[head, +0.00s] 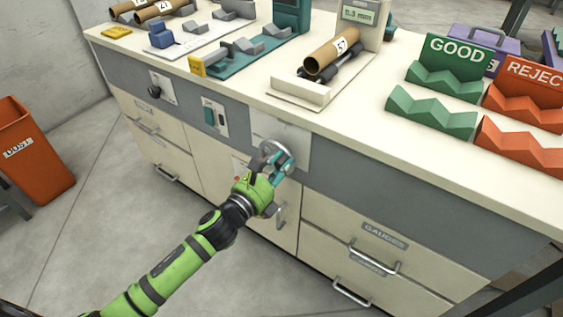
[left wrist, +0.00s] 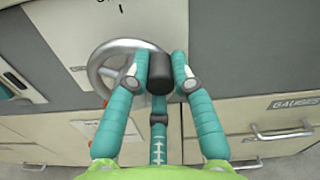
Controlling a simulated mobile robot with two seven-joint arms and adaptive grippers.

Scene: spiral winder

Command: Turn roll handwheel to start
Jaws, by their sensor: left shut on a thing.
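The roll handwheel (head: 275,153) is a grey metal wheel on a pale plate on the front of the cabinet. It also shows in the left wrist view (left wrist: 103,58), with a dark knob (left wrist: 160,73) standing out on its right side. My left gripper (head: 284,160) is at the wheel, its teal fingers on both sides of the knob and shut on it in the left wrist view (left wrist: 159,75). The fingers and knob hide part of the rim. My right gripper is not in view.
The cabinet front has drawers with handles (head: 352,292) below the wheel. A teal switch (head: 210,114) and a black knob (head: 154,91) sit to the left. On the top, a cardboard roll (head: 331,52) rests on a stand near green GOOD (head: 455,52) and orange REJECT racks. An orange bin (head: 34,150) stands at left.

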